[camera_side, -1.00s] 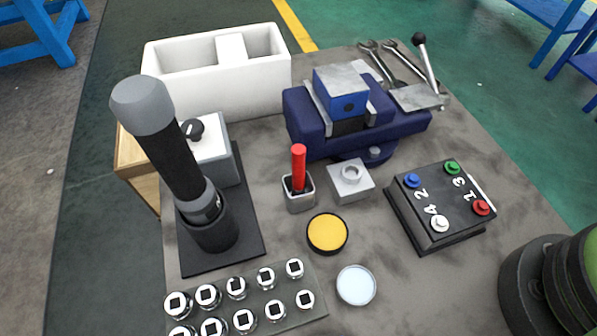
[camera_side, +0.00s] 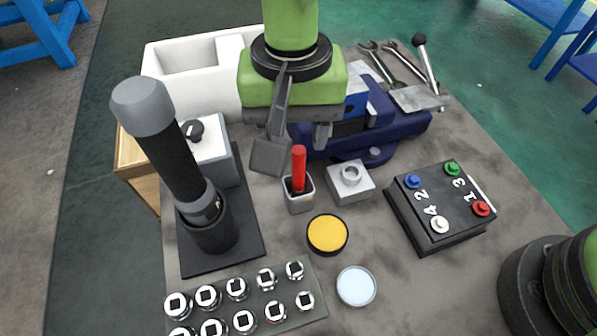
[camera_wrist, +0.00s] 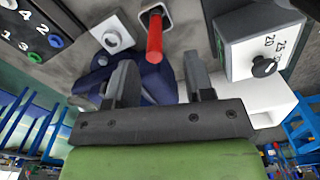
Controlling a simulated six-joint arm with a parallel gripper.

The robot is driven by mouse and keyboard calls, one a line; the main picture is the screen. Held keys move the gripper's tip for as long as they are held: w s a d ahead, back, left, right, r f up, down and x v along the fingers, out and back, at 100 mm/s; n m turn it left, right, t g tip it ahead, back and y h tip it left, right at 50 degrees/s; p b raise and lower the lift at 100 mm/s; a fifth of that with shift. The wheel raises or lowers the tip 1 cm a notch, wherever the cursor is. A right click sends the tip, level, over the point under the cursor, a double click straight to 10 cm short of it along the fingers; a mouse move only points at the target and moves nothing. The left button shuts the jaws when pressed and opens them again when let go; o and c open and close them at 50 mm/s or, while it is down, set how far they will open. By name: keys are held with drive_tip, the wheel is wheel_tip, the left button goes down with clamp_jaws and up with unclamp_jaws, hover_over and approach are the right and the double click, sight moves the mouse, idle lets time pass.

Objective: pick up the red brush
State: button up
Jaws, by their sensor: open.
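The red brush (camera_side: 299,168) stands upright in a small grey square cup (camera_side: 299,196) near the middle of the bench. In the wrist view, the red brush (camera_wrist: 155,40) rises from its cup (camera_wrist: 150,14) at the top, beyond and between my fingers. My gripper (camera_side: 296,150) is above and behind the brush in the side view, with its fingers apart and nothing between them. In the wrist view, my gripper (camera_wrist: 158,75) shows two grey fingers spread wide. I cannot tell how far the fingers are from the brush.
A grey block with a ring (camera_side: 350,181) stands just right of the cup. A blue vise (camera_side: 400,128) is behind it. A black upright cylinder tool (camera_side: 170,150) stands at left. A button box (camera_side: 440,207) is at right; a yellow tin (camera_side: 327,234) lies in front.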

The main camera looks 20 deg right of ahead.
hover_over(299, 193)
drive_tip(key=f, duration=0.6)
drive_tip(key=shift+w+d+f, duration=0.1)
drive_tip(key=shift+w+f, duration=0.2)
drive_tip(key=shift+w, duration=0.05)
clamp_jaws()
